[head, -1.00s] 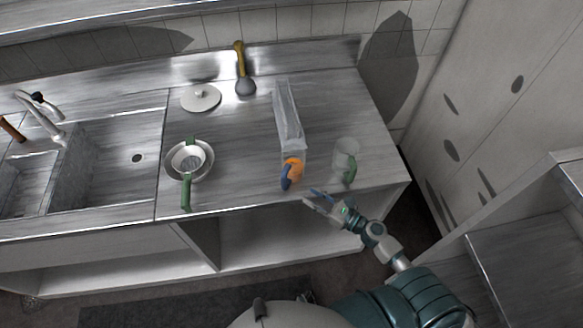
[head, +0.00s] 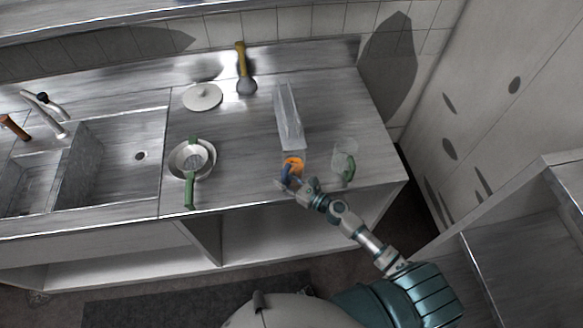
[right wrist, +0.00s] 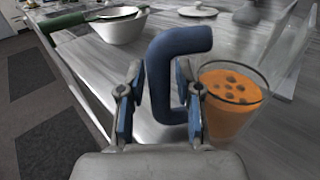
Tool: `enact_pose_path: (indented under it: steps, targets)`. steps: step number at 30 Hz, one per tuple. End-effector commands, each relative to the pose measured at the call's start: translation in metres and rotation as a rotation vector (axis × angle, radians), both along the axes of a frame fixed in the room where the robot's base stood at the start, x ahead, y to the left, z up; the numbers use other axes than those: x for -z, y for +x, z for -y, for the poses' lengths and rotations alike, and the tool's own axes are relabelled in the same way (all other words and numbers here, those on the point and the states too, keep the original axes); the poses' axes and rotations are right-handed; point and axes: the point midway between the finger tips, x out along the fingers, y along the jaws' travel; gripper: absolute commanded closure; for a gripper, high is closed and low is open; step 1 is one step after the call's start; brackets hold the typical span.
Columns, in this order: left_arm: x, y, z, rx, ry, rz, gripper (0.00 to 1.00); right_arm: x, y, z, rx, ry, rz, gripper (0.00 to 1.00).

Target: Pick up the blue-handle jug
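The blue-handle jug (head: 294,165) is clear, holds orange liquid with dark bits, and stands near the counter's front edge. In the right wrist view the jug (right wrist: 236,108) is at the right, and its blue handle (right wrist: 160,62) stands upright in the middle. My right gripper (head: 288,184) is at the handle. In the right wrist view its fingers (right wrist: 160,108) are apart on either side of the handle. The right finger is between the handle and the jug wall. Gaps show, so the fingers are not closed on it. My left gripper is not in view.
A clear jug with a green handle (head: 344,160) stands just right. A long clear container (head: 288,118) lies behind the blue-handle jug.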

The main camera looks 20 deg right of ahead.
Motion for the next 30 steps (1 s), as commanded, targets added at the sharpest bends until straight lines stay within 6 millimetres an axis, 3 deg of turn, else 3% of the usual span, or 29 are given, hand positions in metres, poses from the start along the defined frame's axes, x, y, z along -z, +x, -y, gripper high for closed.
enact_pose_path:
  steps: [2, 5, 6, 22, 30]
  targets:
    - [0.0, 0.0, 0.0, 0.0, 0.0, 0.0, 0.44, 0.0, 0.0, 0.0, 0.0, 0.0, 0.0, 0.71]
    - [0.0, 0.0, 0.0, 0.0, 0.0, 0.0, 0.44, 0.0, 0.0, 0.0, 0.0, 0.0, 0.0, 0.96]
    - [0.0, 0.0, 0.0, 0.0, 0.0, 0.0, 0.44, 0.0, 0.0, 0.0, 0.0, 0.0, 0.0, 1.0]
    - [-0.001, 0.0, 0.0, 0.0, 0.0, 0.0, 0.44, -0.003, 0.0, 0.001, 0.0, -0.001, 0.002, 1.0]
    - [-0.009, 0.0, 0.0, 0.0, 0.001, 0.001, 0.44, -0.019, 0.0, 0.001, 0.0, -0.001, 0.003, 1.0]
